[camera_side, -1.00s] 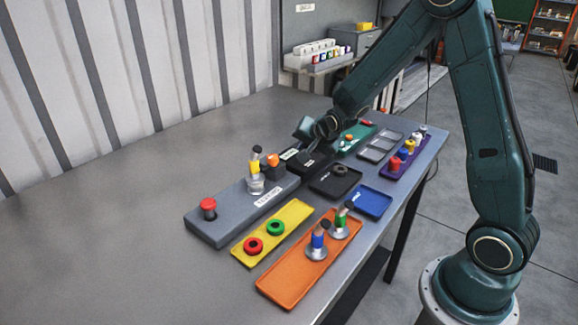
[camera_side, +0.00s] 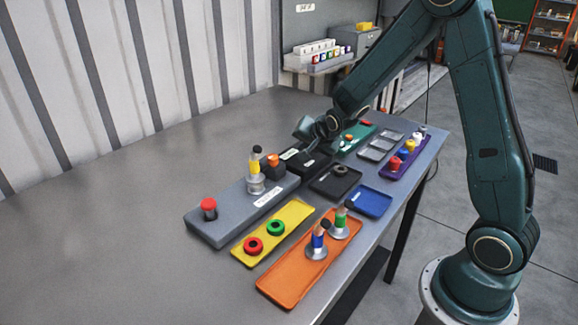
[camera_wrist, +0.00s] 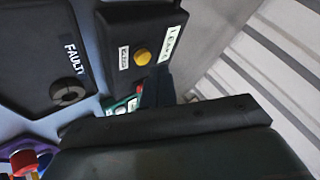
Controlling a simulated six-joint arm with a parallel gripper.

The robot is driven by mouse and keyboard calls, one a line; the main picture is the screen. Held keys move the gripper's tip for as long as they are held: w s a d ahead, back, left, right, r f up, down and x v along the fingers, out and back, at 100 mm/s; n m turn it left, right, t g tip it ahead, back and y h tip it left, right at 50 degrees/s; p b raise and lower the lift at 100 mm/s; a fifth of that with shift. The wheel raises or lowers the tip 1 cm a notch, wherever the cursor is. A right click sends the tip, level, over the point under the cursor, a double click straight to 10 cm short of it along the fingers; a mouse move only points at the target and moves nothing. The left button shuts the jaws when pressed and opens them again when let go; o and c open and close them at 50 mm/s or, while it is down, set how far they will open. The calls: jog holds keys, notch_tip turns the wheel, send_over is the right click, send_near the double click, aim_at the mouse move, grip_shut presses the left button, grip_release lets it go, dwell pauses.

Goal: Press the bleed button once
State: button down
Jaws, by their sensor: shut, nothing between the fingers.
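A round yellow-orange button (camera_wrist: 142,57) sits on a black box (camera_wrist: 128,20) in the wrist view. A small white label lies beside it, too blurred to read surely, and a larger label (camera_wrist: 172,35) runs along the box's wall side. In the side view the black box (camera_side: 318,158) stands past the end of the grey block, and the button is not visible there, seemingly hidden by my gripper. My gripper (camera_wrist: 157,88) is shut and empty. Its fingertips show just beside the button in the wrist view; I cannot tell whether they touch the box.
A black tray marked FAULTY (camera_wrist: 40,40) holds a dark ring (camera_wrist: 68,90). A green tray (camera_side: 357,135) lies beyond the box. Yellow, orange, blue and purple trays fill the front; bare table lies left.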

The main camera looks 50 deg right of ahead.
jog(key=shift+f, duration=0.85)
dwell(1.4)
jog(key=shift+r, duration=0.1)
dwell(0.3)
jog(key=shift+r, duration=0.75)
notch_tip(320, 180, up, 5)
dwell(0.8)
dwell(0.5)
